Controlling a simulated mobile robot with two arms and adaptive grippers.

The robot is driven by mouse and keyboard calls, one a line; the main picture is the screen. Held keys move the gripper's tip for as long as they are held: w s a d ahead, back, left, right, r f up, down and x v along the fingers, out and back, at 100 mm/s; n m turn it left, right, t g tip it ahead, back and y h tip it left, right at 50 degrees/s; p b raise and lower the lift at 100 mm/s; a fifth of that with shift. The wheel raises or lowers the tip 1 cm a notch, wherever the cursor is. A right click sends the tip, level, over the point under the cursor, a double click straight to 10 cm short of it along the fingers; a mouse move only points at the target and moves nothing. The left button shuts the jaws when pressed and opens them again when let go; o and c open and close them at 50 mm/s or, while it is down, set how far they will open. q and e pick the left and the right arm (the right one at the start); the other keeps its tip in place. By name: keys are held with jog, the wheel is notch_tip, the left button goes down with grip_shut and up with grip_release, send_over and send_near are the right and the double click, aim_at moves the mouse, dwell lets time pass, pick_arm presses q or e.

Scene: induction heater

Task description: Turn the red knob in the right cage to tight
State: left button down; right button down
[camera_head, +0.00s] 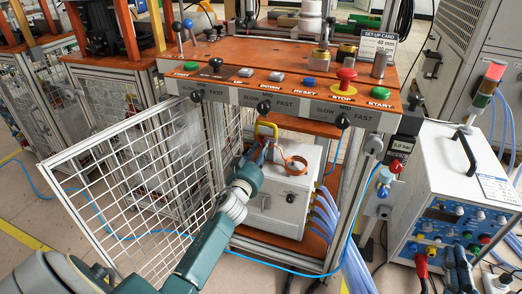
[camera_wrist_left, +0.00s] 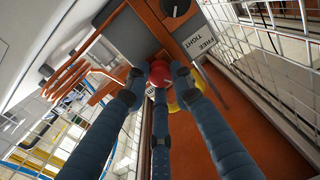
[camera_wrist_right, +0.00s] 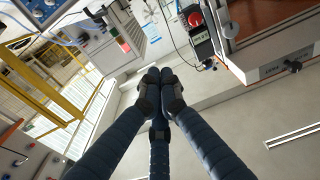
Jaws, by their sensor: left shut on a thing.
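The red knob (camera_wrist_left: 160,73) sits between the fingertips of my left gripper (camera_wrist_left: 158,75) in the left wrist view. The three fingers close around it. A grey plate (camera_wrist_left: 199,40) beside the knob reads FREE and TIGHT. A yellow part (camera_wrist_left: 188,97) lies just behind one finger. In the head view my left gripper (camera_head: 262,148) reaches into the cage under the orange-topped console, and the knob is hidden there. My right gripper (camera_wrist_right: 160,78) has its fingertips together with nothing seen between them, over bare floor in the right wrist view.
The mesh cage door (camera_head: 130,165) stands open at the left of my left arm. A white box with a copper coil (camera_head: 296,165) is close to the left gripper. The control console (camera_head: 250,85) is above it. A power unit (camera_head: 450,185) stands at the right.

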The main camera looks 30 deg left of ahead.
pick_arm(q)
jog(key=shift+m+t+h+b, duration=0.3)
jog(key=shift+m+h+b, duration=0.15)
jog(key=shift+m, duration=7.35)
pick_arm(e)
jog(key=shift+s+a+r+t+y, duration=0.15)
jog(key=shift+r+t, duration=0.5)
jog(key=shift+r, duration=0.65)
jog(key=shift+s+a+r+t+y, duration=0.15)
jog(key=shift+r+t, duration=0.5)
jog(key=shift+r, duration=0.6)
pick_arm(q)
jog(key=c, duration=1.7)
grip_release()
jog(key=shift+o, duration=1.1)
pick_arm(e)
jog(key=shift+s+d+f, duration=0.1)
jog(key=shift+f, duration=0.1)
